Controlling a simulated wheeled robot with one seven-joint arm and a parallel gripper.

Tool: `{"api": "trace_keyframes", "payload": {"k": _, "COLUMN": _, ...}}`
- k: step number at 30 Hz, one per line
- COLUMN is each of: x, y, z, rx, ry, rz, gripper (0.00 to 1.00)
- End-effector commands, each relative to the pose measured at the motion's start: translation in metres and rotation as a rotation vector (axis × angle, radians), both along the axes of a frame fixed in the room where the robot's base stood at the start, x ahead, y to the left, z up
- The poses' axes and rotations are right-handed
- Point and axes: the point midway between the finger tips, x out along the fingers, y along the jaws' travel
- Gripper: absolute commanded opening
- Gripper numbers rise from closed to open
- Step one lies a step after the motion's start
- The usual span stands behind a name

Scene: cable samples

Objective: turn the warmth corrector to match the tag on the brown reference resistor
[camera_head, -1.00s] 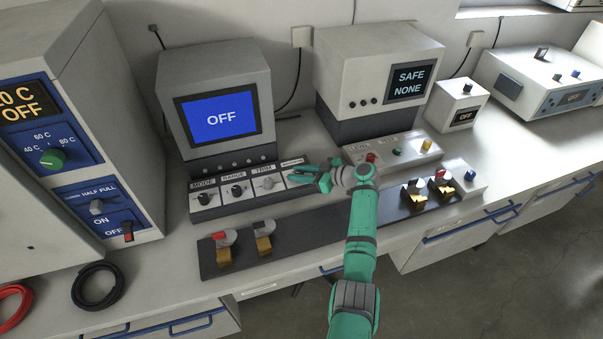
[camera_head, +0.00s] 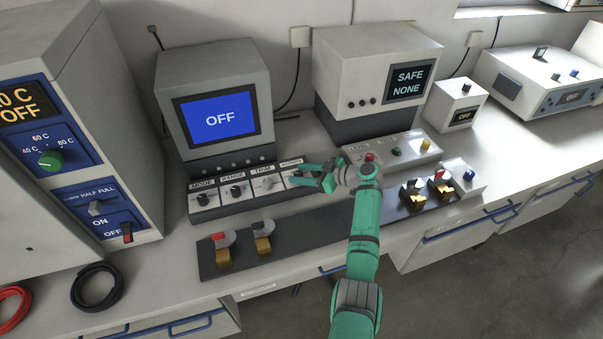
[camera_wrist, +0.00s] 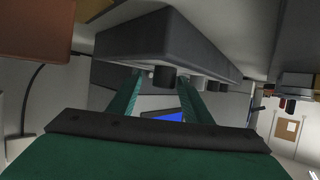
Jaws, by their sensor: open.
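The control strip (camera_head: 240,205) of the grey instrument carries dials labelled MODE (camera_head: 202,199), RANGE (camera_head: 236,191) and TRIM (camera_head: 267,184). A fourth label at the right end is too small to read, and its dial is hidden behind my fingers. My green gripper (camera_head: 303,176) is open at that end. In the wrist view its two fingers (camera_wrist: 160,90) stand either side of a dark round knob (camera_wrist: 164,77), apparently the fourth one; contact cannot be told. I cannot pick out a brown reference resistor or its tag.
The instrument's blue screen (camera_head: 219,120) reads OFF. A second display (camera_head: 408,83) reads SAFE NONE. A dark rail (camera_head: 320,224) with clamps (camera_head: 263,240) lies in front, under my arm. An oven-like cabinet (camera_head: 120,120) stands left; coiled cables (camera_head: 97,287) lie at front left.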

Motion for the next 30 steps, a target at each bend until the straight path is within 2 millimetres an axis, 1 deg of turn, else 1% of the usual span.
{"api": "trace_keyframes", "payload": {"k": 5, "x": -0.009, "y": -0.015, "z": 0.010, "rx": -0.001, "ry": -0.003, "rz": 0.006, "gripper": 0.45}}
{"api": "trace_keyframes", "payload": {"k": 13, "x": -0.028, "y": -0.064, "z": 0.029, "rx": 0.000, "ry": -0.002, "rz": -0.004, "gripper": 0.45}}
{"api": "trace_keyframes", "payload": {"k": 18, "x": -0.036, "y": -0.083, "z": 0.036, "rx": -0.001, "ry": -0.001, "rz": -0.006, "gripper": 0.45}}
{"api": "trace_keyframes", "payload": {"k": 22, "x": -0.039, "y": -0.089, "z": 0.039, "rx": -0.001, "ry": -0.001, "rz": -0.006, "gripper": 0.45}}
{"api": "trace_keyframes", "payload": {"k": 30, "x": -0.039, "y": -0.089, "z": 0.040, "rx": 0.000, "ry": -0.001, "rz": -0.004, "gripper": 0.45}}
